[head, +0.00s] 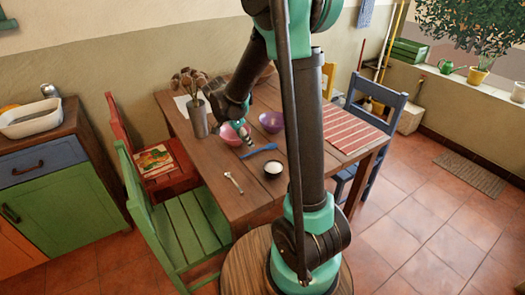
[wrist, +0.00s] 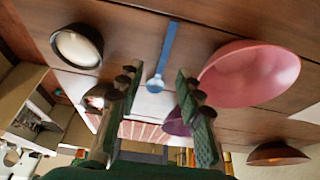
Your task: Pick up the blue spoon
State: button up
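The blue spoon (head: 261,150) lies on the wooden table, between the pink bowl and a small dark bowl. In the wrist view, the spoon (wrist: 167,48) has a blue handle pointing up the picture and a paler head near the gap between my fingertips. My gripper (head: 247,139) is above the table beside the pink bowl (head: 228,131). In the wrist view, my gripper (wrist: 158,84) has its two fingers apart with nothing held between them. The height of the fingertips over the spoon is hard to judge.
In the wrist view, the pink bowl (wrist: 250,78) is close to the right finger. A small dark bowl with white contents (head: 273,168) stands in front of the spoon. A purple bowl (head: 271,122), a vase (head: 197,118) and a pale utensil (head: 234,182) are also on the table.

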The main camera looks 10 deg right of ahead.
aim_at(252, 153)
jog(key=shift+x, duration=0.95)
jog(key=f, duration=0.1)
jog(key=w+f, duration=0.1)
jog(key=f, duration=0.1)
jog(key=shift+d+f, duration=0.25)
jog(key=shift+f, duration=0.1)
jog(key=shift+d+f, duration=0.25)
jog(key=shift+f, duration=0.4)
grip_shut()
